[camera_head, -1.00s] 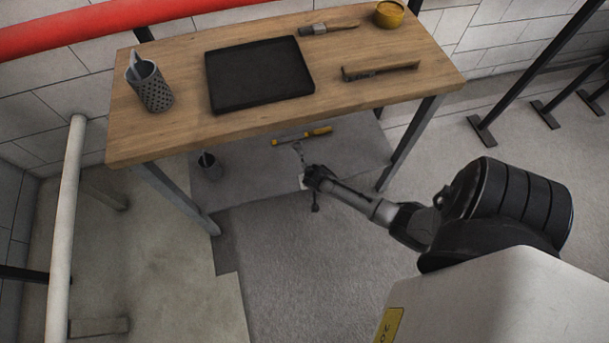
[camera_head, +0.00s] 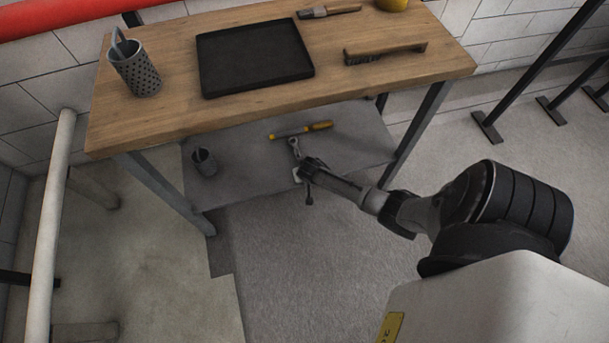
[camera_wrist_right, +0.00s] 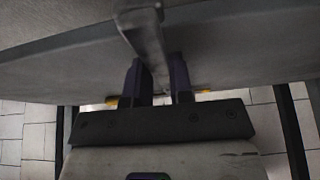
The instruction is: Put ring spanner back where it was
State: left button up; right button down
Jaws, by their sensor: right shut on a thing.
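The ring spanner (camera_head: 294,147) is a grey metal tool. I cannot tell whether the spanner touches the shelf. My left gripper is not in view.
The yellow-handled tool (camera_head: 301,131) and a dark cup (camera_head: 204,162) are on the lower shelf. The wooden top (camera_head: 170,118) overhangs it, carrying a black tray (camera_head: 255,59), a mesh holder (camera_head: 136,70) and a brush (camera_head: 385,50). Bench legs (camera_head: 415,133) flank the shelf.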

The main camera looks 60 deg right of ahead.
jog(key=shift+w, duration=0.1)
jog(key=c, duration=1)
grip_release()
jog(key=p+v, duration=0.7)
jog(key=v, duration=0.4)
jog(key=s+a+r+n+y, duration=0.1)
jog(key=s+a+r+n, duration=0.2)
jog(key=s+a+r, duration=0.2)
jog(key=s+a+r+n+y, duration=0.1)
jog(key=s+a+r+n, duration=0.3)
jog(key=a+r, duration=0.5)
jog(key=s+a+r+n+y+p, duration=0.1)
jog(key=s+a+r+n, duration=0.3)
jog(key=s+a+r, duration=0.2)
jog(key=shift+s+a+r+y, duration=0.1)
jog(key=shift+a+r+y, duration=0.15)
jog(key=shift+a, duration=0.25)
jog(key=shift+s+a+r+y, duration=0.1)
jog(key=shift+a+r+y, duration=0.05)
jog(key=shift+a+r, duration=0.35)
